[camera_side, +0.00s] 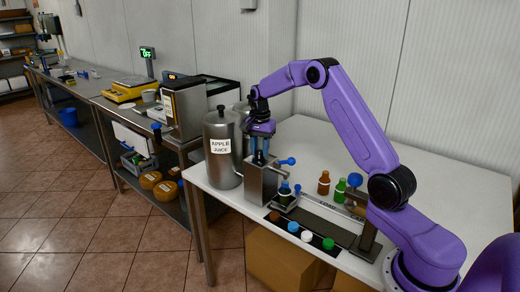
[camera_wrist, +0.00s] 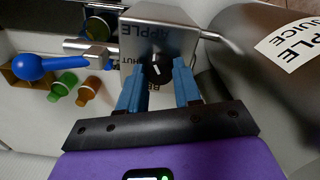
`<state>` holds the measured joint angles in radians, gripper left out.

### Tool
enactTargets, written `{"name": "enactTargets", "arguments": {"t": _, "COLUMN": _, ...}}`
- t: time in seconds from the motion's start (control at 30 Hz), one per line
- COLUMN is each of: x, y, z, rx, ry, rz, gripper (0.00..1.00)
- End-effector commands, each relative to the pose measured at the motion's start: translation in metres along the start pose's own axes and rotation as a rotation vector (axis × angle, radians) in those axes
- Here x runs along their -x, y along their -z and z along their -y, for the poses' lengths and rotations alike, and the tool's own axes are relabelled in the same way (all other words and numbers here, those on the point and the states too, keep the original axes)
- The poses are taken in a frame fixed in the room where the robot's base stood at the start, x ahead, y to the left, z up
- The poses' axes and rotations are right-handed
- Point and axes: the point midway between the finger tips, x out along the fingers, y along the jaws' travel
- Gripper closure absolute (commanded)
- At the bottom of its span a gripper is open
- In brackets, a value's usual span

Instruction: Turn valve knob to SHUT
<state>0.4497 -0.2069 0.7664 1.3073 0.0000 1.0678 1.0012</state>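The valve knob (camera_wrist: 157,72) is small, round and black with a white pointer mark, on a metal dispenser box (camera_wrist: 160,32) lettered APPLE. Part of a label, reading "HUT", shows left of the knob in the wrist view. My gripper (camera_wrist: 158,80) has two blue fingers, one on each side of the knob, with gaps between them and it; I cannot tell the exact depth.
The APPLE JUICE tank (camera_side: 222,160) stands close left of the box. A blue-balled lever (camera_side: 287,161) sticks out of the box's right side. Brown (camera_side: 324,183) and green (camera_side: 340,190) bottles and several coloured caps (camera_side: 308,236) stand to the right. The white table's back right is clear.

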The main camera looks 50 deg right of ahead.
Motion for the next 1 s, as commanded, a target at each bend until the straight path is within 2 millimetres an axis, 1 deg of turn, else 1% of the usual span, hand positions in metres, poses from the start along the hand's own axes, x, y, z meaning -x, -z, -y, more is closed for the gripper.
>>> {"name": "enactTargets", "arguments": {"t": 0.2, "x": 0.0004, "y": 0.0001, "z": 0.0000, "rx": 0.020, "ry": 0.000, "rz": 0.000, "gripper": 0.97}}
{"name": "enactTargets", "arguments": {"t": 0.37, "x": 0.0006, "y": 0.0001, "z": 0.0001, "rx": 0.082, "ry": 0.000, "rz": 0.000, "gripper": 0.97}}
{"name": "enactTargets", "arguments": {"t": 0.57, "x": 0.0007, "y": 0.0002, "z": 0.0002, "rx": 0.225, "ry": 0.000, "rz": 0.000, "gripper": 0.97}}
{"name": "enactTargets", "arguments": {"t": 1.0, "x": 0.0010, "y": -0.0002, "z": 0.0009, "rx": 0.637, "ry": 0.001, "rz": -0.001, "gripper": 0.97}}
